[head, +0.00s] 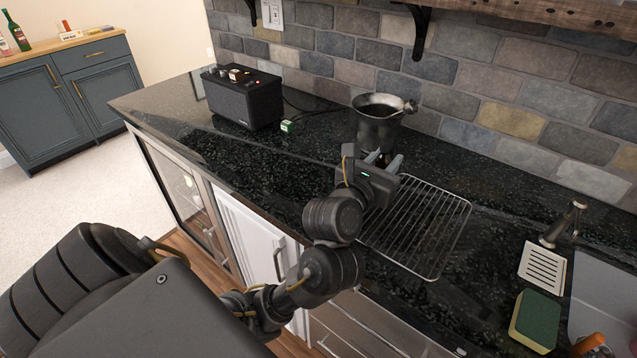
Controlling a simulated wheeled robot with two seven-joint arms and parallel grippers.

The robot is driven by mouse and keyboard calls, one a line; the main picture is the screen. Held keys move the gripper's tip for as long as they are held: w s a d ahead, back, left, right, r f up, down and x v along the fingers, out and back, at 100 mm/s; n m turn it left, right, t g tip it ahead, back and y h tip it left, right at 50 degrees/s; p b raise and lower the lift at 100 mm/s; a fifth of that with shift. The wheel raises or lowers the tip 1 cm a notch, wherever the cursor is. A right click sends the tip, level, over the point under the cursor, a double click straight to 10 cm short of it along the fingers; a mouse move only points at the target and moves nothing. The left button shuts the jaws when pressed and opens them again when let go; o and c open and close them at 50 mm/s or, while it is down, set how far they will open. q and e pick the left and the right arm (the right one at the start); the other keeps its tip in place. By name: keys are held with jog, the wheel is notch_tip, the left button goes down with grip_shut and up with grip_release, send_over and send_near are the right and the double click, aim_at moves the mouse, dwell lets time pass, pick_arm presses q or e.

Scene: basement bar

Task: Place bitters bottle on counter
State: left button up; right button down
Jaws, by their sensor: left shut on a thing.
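My left gripper (383,160) reaches over the dark stone counter (260,165), just in front of a metal bucket. Its pale fingers are shut on a small dark thing (385,158), which I take to be the bitters bottle. Most of it is hidden by the gripper body, so I cannot tell whether it touches the counter. My right gripper is not in view.
The metal bucket (377,128) holds a metal tool. A wire rack (430,235) lies right of my gripper. A black speaker (243,97) and small green box (287,126) stand left. A tap (562,225), sponge (536,318) and sink are at right. Counter between speaker and bucket is mostly clear.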

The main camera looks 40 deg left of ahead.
pick_arm(q)
jog(key=s+a+r+n+g+y+p, duration=0.1)
jog(key=s+a+n+y+p, duration=0.25)
jog(key=s+a+p, duration=0.35)
jog(key=s+a+r+n+g+y+p, duration=0.1)
jog(key=s+a+n+g+y+p, duration=0.1)
jog(key=s+a+y+p, duration=0.5)
jog(key=m+t+h+b, duration=0.3)
jog(key=m+h+b, duration=0.35)
jog(key=h, duration=0.45)
send_near(385, 167)
jog(key=shift+n, duration=0.3)
jog(key=w, duration=0.3)
jog(key=w+a, duration=0.1)
jog(key=w, duration=0.1)
jog(key=shift+w+r, duration=0.1)
jog(key=shift+w, duration=0.1)
jog(key=shift+w+d+h, duration=0.1)
jog(key=shift+d+h, duration=0.15)
jog(key=shift+d, duration=0.3)
